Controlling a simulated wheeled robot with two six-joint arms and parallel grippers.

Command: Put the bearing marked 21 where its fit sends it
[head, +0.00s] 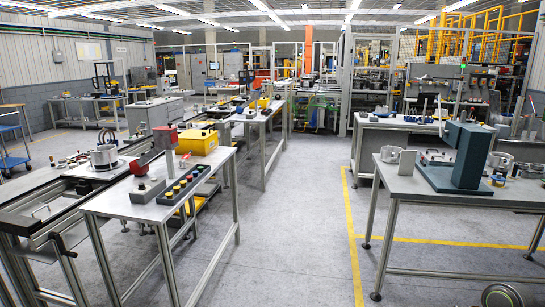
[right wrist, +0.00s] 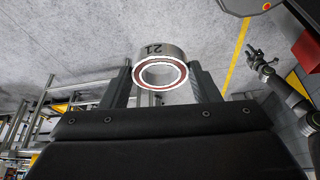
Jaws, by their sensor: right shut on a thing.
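The bearing marked 21 (right wrist: 174,53) is a silver ring with a reddish-brown inner seal. In the right wrist view its open face is turned to the camera and the number shows upside down on its outer rim. My right gripper (right wrist: 161,84) is shut on it, with one dark finger on each side. The floor shows behind the bearing. Neither the bearing nor my right gripper can be made out in the head view.
A table (head: 408,187) at right holds a blue-green press (head: 468,155) and silver housings (head: 398,155). The left front table (head: 150,208) holds a button box (head: 183,190) and a yellow box (head: 198,141). A conveyor at far left carries a round metal part (head: 104,157). Floor between is clear.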

